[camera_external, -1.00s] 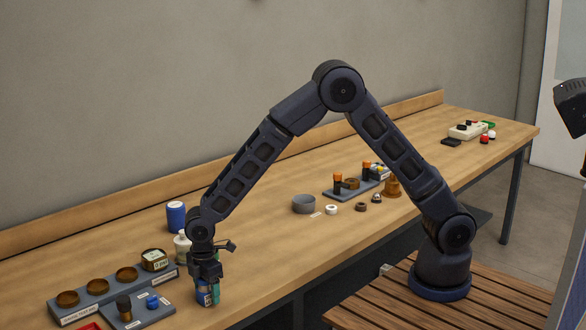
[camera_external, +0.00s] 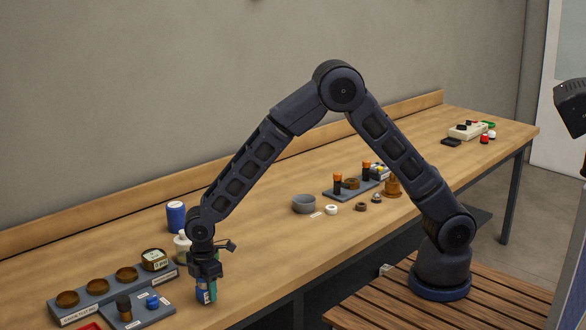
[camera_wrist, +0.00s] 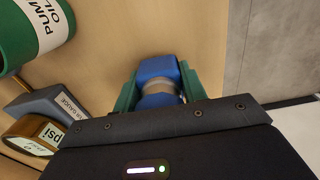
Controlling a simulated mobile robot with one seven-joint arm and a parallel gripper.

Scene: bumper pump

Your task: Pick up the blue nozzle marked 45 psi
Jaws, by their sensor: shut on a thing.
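My gripper (camera_external: 206,289), with green fingers, points down near the front edge of the bench. It is shut on a blue nozzle (camera_wrist: 157,69), which sits between the fingers in the wrist view. The nozzle has a blue end and a grey-brown band. In the external view the nozzle (camera_external: 202,296) shows as a small blue patch with a pale mark, partly hidden by the fingers. I cannot read 45 psi on it. I cannot tell whether it touches the bench.
A grey rack with brass cups (camera_external: 67,299) and a grey board (camera_external: 137,318) with a small blue piece stand left. Behind my gripper are a white bottle (camera_external: 182,247) and blue can (camera_external: 176,216). A pump oil container (camera_wrist: 48,28) shows upper left.

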